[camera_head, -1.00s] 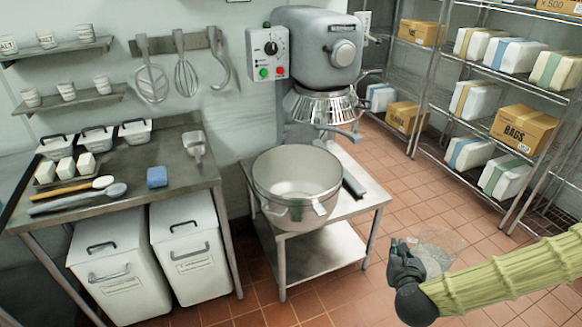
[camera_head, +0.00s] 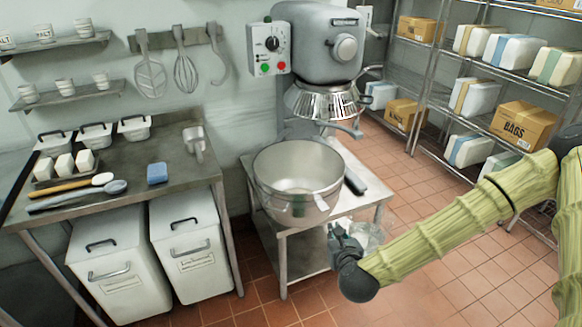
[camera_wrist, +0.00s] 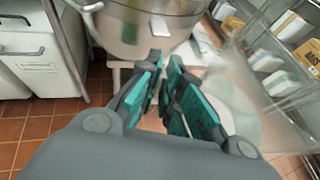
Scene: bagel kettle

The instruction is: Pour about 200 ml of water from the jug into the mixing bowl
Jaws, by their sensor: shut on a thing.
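The mixing bowl (camera_head: 275,185) is a large steel bowl standing upright on a low steel table. The clear jug (camera_head: 370,238) is see-through and hard to make out; it sits just right of my gripper (camera_head: 343,234), below and right of the bowl. My gripper is shut on the jug, seemingly at its handle, and holds it in the air. In the wrist view, the teal-padded fingers (camera_wrist: 166,92) point towards the bowl (camera_wrist: 125,30), and the jug (camera_wrist: 238,105) is a faint clear shape on the right. The water in the jug cannot be made out.
The low steel table (camera_head: 352,208) carries the bowl, with a dark-handled tool (camera_head: 355,183) at its right. The mixer (camera_head: 318,50) stands behind. A worktable with tools (camera_head: 130,175) and two white bins (camera_head: 190,250) are at the left. Shelves (camera_head: 470,90) stand at the right.

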